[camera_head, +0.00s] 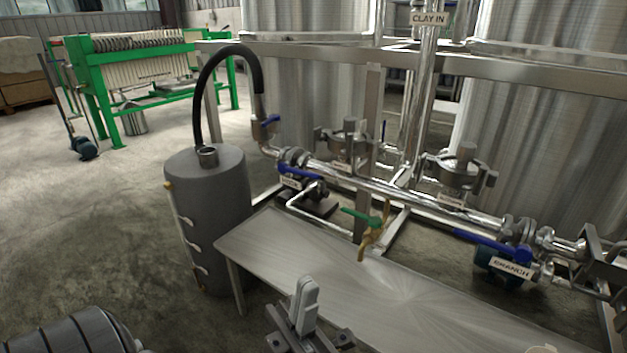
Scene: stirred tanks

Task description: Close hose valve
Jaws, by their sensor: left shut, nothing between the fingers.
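A black hose (222,62) arches out of the grey cylindrical drum (208,195) and comes down to the steel pipe. A second blue lever (299,171) lies along the pipe just below, with a small label I cannot read. A brass valve with a green handle (361,217) stands over the steel table's back edge. A long blue lever (490,243) is by the BRANCH label at right. My left gripper (304,291) is shut and empty at bottom centre, apart from all valves. My right gripper is not in view.
The steel table (330,275) lies between my left gripper and the pipes, its top bare. The steel pipe (400,193) runs diagonally before the frame (460,65) and large tanks. A green filter press (150,62) stands at back left. The floor at left is mostly open.

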